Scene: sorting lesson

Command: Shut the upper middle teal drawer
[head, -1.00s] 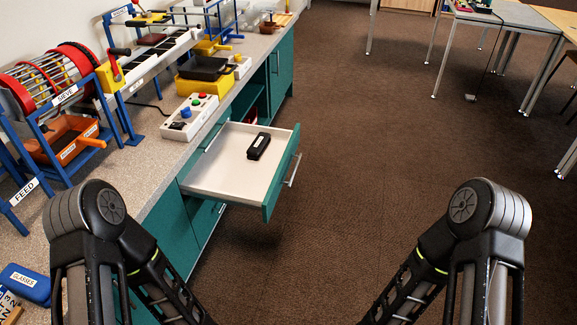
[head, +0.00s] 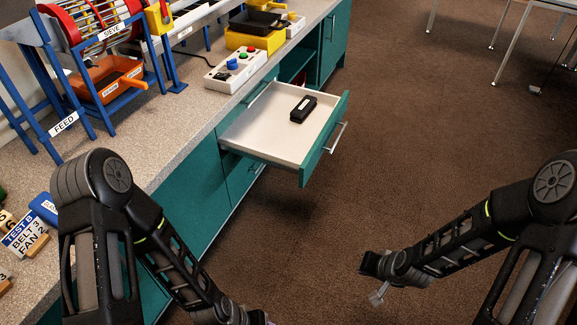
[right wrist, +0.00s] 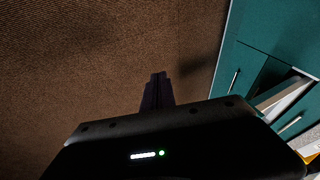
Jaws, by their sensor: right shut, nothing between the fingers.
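The upper middle teal drawer (head: 322,150) stands pulled well out of the bench front, with its metal bar handle (head: 339,137) facing the aisle. A black object (head: 303,109) lies inside it on the white bottom. The drawer also shows at the right edge of the right wrist view (right wrist: 279,97). My right gripper (head: 378,296) is shut and empty, over the carpet in front of the drawer and apart from it. Its fingers show in the right wrist view (right wrist: 158,80). My left arm reaches down to the bottom edge, where its gripper is mostly cut off.
The grey bench top (head: 190,133) holds a blue sieve stand with an orange tray (head: 108,80), a white button box (head: 236,70) and a black pan on a yellow block (head: 254,40). The carpet (head: 420,150) between drawer and right arm is clear.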

